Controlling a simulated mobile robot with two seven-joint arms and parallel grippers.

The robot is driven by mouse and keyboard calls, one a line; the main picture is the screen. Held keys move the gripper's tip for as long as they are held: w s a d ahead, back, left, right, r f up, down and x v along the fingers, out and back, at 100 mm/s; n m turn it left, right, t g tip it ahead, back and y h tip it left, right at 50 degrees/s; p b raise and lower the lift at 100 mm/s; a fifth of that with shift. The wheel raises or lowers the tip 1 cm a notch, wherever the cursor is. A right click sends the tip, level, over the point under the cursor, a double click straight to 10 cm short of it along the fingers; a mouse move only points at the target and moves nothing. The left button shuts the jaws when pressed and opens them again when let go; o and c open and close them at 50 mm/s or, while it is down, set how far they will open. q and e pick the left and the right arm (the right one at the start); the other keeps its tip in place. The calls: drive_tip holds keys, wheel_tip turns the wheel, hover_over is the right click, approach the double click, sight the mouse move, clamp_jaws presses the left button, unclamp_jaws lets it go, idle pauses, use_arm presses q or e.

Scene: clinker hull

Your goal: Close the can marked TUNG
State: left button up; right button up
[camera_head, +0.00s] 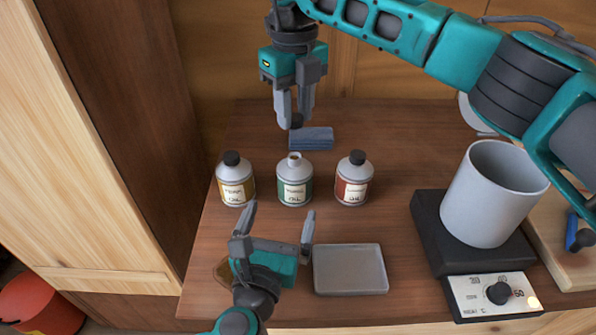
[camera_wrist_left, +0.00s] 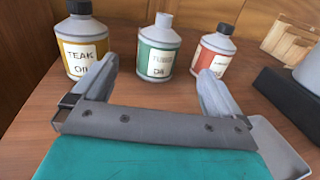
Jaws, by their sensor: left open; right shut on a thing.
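The can with the green label (camera_head: 294,182) stands upright in the middle of three cans. Its pale neck is open, without a cap. In the left wrist view the green-label can (camera_wrist_left: 157,54) shows lettering that looks like TUNG OIL. My right gripper (camera_head: 293,117) is above and behind it, shut on a small black cap (camera_head: 297,121), partly hidden by the fingers. My left gripper (camera_head: 280,213) is open and empty in front of the green-label can, its fingers pointing towards it and apart from it.
The yellow-label TEAK OIL can (camera_head: 235,182) and the red-label can (camera_head: 353,182) flank it, both black-capped. A folded blue cloth (camera_head: 312,139) lies behind. A grey tray (camera_head: 350,272) is in front. A grey pot (camera_head: 485,200) stands on a black heater (camera_head: 432,225) at right.

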use_arm(q)
drive_tip(key=shift+s, duration=0.1)
use_arm(e)
drive_tip(key=shift+s, duration=0.15)
use_arm(q)
drive_tip(key=x, duration=1.2)
drive_tip(key=c, duration=1.4)
use_arm(e)
hover_over(295, 156)
drive_tip(key=shift+f, duration=2.45)
drive_tip(key=shift+f, duration=0.1)
drive_tip(key=shift+f, duration=0.8)
drive_tip(key=shift+f, duration=0.55)
